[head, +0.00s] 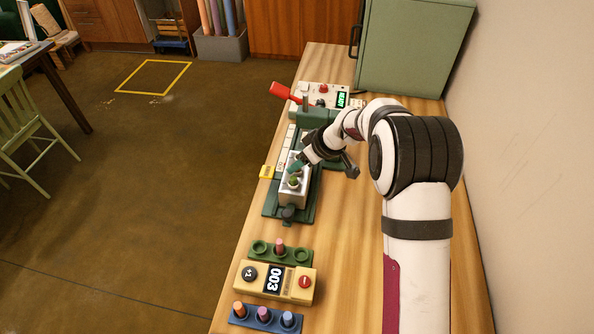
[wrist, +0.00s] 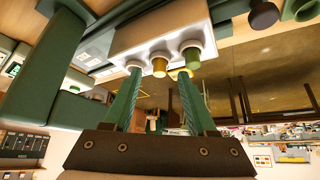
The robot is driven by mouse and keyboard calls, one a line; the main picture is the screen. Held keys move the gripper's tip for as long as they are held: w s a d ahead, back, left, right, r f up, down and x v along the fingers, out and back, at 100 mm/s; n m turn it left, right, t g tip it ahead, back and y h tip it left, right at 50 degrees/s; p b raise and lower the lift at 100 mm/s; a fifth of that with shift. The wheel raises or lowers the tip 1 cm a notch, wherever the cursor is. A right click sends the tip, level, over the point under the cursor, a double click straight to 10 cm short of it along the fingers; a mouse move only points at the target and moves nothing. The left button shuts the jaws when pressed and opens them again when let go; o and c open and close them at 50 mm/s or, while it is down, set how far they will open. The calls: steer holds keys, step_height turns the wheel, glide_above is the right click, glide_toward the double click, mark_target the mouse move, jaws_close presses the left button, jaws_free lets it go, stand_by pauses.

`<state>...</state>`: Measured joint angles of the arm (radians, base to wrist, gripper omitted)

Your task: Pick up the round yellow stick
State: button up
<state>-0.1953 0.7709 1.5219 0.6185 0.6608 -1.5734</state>
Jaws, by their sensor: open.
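The round yellow stick (wrist: 159,68) stands in the middle socket of a white block (wrist: 150,32) in the wrist view. A green stick (wrist: 191,58) is in the socket to its right. The socket at the left is partly behind a finger, so I cannot tell what it holds. My gripper (wrist: 159,76) is open, with one green finger on each side of the yellow stick in the picture. I cannot tell whether the fingers touch it. In the head view my gripper (head: 297,167) is over the white block (head: 293,197) and hides the yellow stick.
The block sits on a dark green press-like device (head: 270,207). A box with a red lever (head: 284,92) and a green cabinet (head: 414,45) are behind. Nearer are a green rack (head: 265,257), a yellow counter box (head: 252,290) and a blue rack (head: 250,322) with sticks.

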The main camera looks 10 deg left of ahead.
steer(key=shift+x, duration=0.85)
jaws_close()
step_height(320, 180, up, 4)
steer(key=shift+r, duration=0.2)
steer(key=s+d+r, duration=0.2)
steer(key=d+r, duration=0.4)
steer(key=d, duration=0.5)
steer(key=shift+d+r, duration=0.25)
steer(key=shift+r, duration=0.1)
